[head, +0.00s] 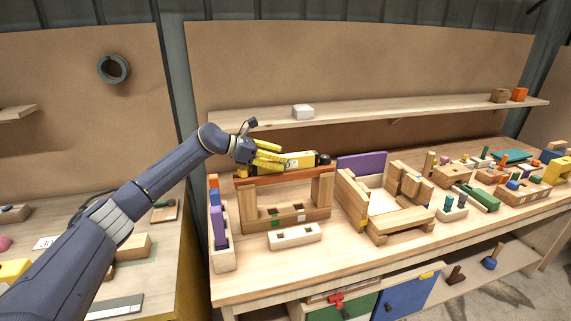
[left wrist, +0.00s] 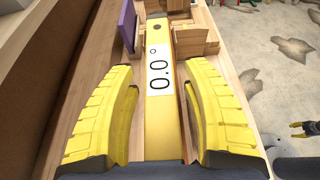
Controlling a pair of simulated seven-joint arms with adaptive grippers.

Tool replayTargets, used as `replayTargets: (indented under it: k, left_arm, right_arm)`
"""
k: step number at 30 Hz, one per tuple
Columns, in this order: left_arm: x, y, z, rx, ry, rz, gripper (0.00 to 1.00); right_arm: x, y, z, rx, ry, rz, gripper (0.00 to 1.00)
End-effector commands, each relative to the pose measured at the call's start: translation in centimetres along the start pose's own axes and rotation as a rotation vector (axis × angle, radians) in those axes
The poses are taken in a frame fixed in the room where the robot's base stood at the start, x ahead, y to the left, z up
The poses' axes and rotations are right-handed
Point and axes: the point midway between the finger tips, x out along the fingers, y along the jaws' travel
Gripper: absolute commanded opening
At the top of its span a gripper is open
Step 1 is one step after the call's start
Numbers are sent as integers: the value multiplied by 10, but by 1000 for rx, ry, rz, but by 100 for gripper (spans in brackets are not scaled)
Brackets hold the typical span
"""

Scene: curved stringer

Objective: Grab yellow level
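The yellow level (head: 300,162) lies lengthwise near the reddish-brown beam (head: 275,178) in the head view. Its right end is dark, and my left gripper hides its left part. My left gripper (head: 268,155) is at the level's left part. In the left wrist view, the level (left wrist: 162,95) runs between the two yellow fingers of my left gripper (left wrist: 160,98). The fingers are open, with a gap on each side. A white label on the level reads 0.0°. A small yellow gripper, seemingly my right one (left wrist: 303,129), shows at the right edge; its opening is unclear.
Wooden posts stand under the beam. A purple panel (head: 361,163) and a wooden block structure (head: 395,203) are to the right. A shelf (head: 390,117) with a white block (head: 303,111) runs behind. Several coloured blocks crowd the bench's right side.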

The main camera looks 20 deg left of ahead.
Motion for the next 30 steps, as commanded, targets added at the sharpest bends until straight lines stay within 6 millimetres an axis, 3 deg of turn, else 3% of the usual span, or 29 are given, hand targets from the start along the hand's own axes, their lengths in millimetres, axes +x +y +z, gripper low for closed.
replayTargets:
  k: [1, 12, 30]
  left_arm:
    - [0, 0, 0, 0, 0, 0, 42]
    - [0, 0, 0, 0, 0, 0, 0]
    - [-2, 0, 5, 1, -1, 0, 0]
  right_arm:
    - [0, 0, 0, 0, 0, 0, 44]
    - [0, 0, 0, 0, 0, 0, 44]
    - [0, 0, 0, 0, 0, 0, 44]
